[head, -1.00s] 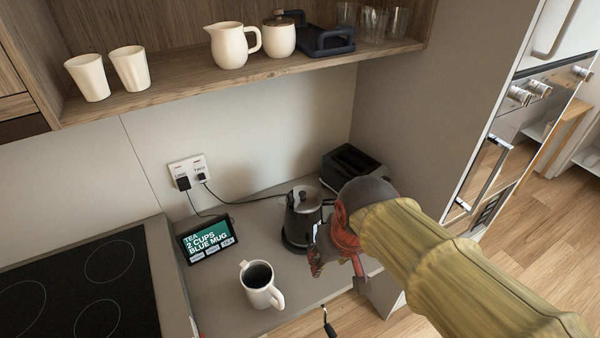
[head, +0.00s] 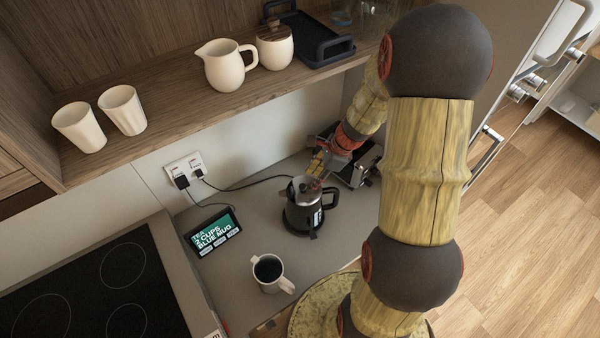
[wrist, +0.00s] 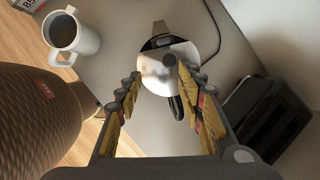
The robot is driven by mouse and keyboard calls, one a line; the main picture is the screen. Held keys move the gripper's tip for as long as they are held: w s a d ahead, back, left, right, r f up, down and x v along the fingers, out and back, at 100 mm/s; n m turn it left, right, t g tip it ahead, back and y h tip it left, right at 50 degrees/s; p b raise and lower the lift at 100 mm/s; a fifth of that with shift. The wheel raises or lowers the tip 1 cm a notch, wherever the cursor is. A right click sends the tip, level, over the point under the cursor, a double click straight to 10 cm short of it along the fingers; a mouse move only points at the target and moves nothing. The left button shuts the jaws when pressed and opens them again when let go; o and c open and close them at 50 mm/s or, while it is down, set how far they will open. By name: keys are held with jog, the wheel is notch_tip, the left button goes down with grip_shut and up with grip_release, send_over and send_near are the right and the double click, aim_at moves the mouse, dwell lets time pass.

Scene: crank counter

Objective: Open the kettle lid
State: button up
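The black and steel kettle (head: 302,212) stands upright on the counter. In the wrist view the kettle lid (wrist: 160,75) is a shiny round disc, seated on the kettle, with a dark knob (wrist: 169,60) on it. My gripper (head: 314,169) is just above the kettle top in the head view and hides part of the lid. In the wrist view my gripper (wrist: 165,84) is open, with its fingers apart on either side of the lid and nothing between them. I cannot tell whether any finger touches the lid.
A mug with dark liquid (head: 267,270) stands in front of the kettle. A tea display (head: 212,232) is to the left, a toaster (head: 357,172) behind right. The shelf (head: 200,100) with cups, jug and jar overhangs the back. A cable (head: 245,186) runs behind the kettle.

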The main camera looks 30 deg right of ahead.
aim_at(303, 186)
jog(key=shift+w+a+f+m+b, duration=0.2)
jog(key=shift+w+f+m, duration=0.3)
jog(key=shift+f, duration=0.6)
jog(key=shift+w+a+f+m+b, duration=0.15)
jog(key=shift+w+f+m, duration=0.35)
jog(key=shift+f, duration=0.6)
jog(key=shift+w+a+f+m+b, duration=0.1)
jog(key=shift+w+a+f+m, duration=0.3)
jog(key=shift+f, duration=0.7)
jog(key=shift+w+d, duration=0.15)
jog(key=shift+c, duration=1.4)
grip_shut()
jog(key=shift+t, duration=0.3)
